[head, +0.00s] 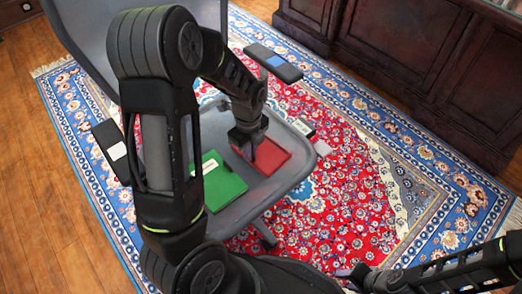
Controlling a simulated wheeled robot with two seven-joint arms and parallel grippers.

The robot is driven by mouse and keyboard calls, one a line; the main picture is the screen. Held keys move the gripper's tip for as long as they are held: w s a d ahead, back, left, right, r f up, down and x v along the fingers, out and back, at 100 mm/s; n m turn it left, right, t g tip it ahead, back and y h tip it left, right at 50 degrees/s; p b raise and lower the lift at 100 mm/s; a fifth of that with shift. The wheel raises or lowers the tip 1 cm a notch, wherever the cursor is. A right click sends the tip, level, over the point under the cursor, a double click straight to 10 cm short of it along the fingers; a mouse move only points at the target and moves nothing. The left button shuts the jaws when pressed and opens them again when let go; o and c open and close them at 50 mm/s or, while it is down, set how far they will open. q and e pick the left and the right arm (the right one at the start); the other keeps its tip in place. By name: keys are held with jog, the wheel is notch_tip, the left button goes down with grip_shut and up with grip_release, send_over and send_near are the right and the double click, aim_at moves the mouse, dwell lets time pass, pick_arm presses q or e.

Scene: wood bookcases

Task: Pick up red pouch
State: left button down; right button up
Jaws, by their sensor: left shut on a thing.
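The red pouch (272,158) lies flat at the right part of the grey chair seat. My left gripper (247,146) reaches down from above and is shut on the pouch near its left side. The fingers and wrist hide part of the pouch, and I see no clear gap between it and the seat. My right gripper (372,280) is low at the bottom edge, far from the pouch. It is dark and partly cut off, so its jaws cannot be made out.
A green book (222,184) lies left of the pouch on the chair seat (268,194). The chair's armrests (274,62) stand on both sides.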

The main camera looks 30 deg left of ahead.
pick_arm(q)
notch_tip(320, 180, up, 10)
jog(key=p, duration=0.3)
jog(key=shift+p, duration=0.3)
dwell(0.6)
